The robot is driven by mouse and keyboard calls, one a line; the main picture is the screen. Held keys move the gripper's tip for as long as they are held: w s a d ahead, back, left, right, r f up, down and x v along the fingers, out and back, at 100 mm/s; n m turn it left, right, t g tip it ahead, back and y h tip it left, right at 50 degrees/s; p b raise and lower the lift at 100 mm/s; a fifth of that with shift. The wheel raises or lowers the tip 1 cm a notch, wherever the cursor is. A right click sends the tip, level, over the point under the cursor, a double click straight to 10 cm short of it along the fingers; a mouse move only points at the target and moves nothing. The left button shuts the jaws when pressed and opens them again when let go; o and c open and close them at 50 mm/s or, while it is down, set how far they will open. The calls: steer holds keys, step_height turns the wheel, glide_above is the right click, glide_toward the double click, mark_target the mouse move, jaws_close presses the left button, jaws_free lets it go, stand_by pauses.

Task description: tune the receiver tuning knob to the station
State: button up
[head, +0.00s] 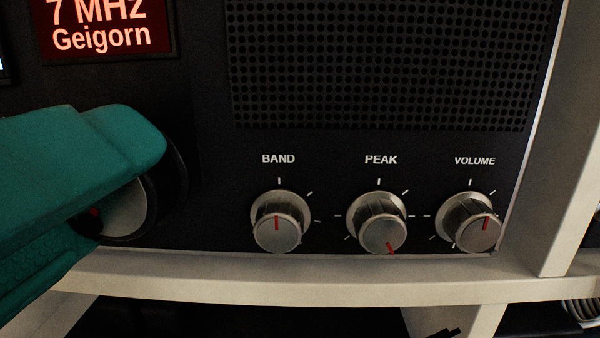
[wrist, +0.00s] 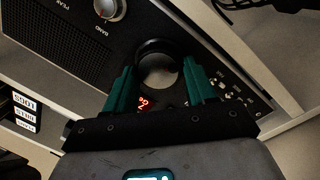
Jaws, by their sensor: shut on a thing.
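The large tuning knob (head: 126,213) has a silver face and a dark rim. It sits at the lower left of the black receiver panel in the head view. In the wrist view the knob (wrist: 160,72) lies between the two teal fingers. My gripper (head: 112,188) comes in from the left and is shut on the knob, with one finger over its top. The fingers also show in the wrist view (wrist: 159,74). A red-lit display (head: 105,26) above reads "7 MHz Geigorn", with its top cut off. A finger hides part of the knob.
Right of the tuning knob are three smaller silver knobs: BAND (head: 277,230), PEAK (head: 382,232) and VOLUME (head: 476,230). A speaker grille (head: 390,60) is above them. A pale shelf edge (head: 300,280) runs below the receiver, and a pale upright (head: 570,150) stands at its right.

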steer(key=shift+f+m, duration=0.1)
steer(key=shift+m, duration=0.2)
steer(key=shift+d+r+m+g+b, duration=0.1)
steer(key=shift+m+g+b, duration=0.15)
steer(key=shift+m+b, duration=1.35)
steer(key=shift+d+r+m+g+b, duration=0.2)
steer(key=shift+m+b, duration=0.6)
steer(key=shift+m, duration=1.6)
steer(key=shift+a+f+y, duration=0.1)
steer(key=shift+a+y, duration=0.05)
steer(key=shift+y, duration=0.25)
steer(key=o, duration=1)
steer(key=shift+o, duration=0.2)
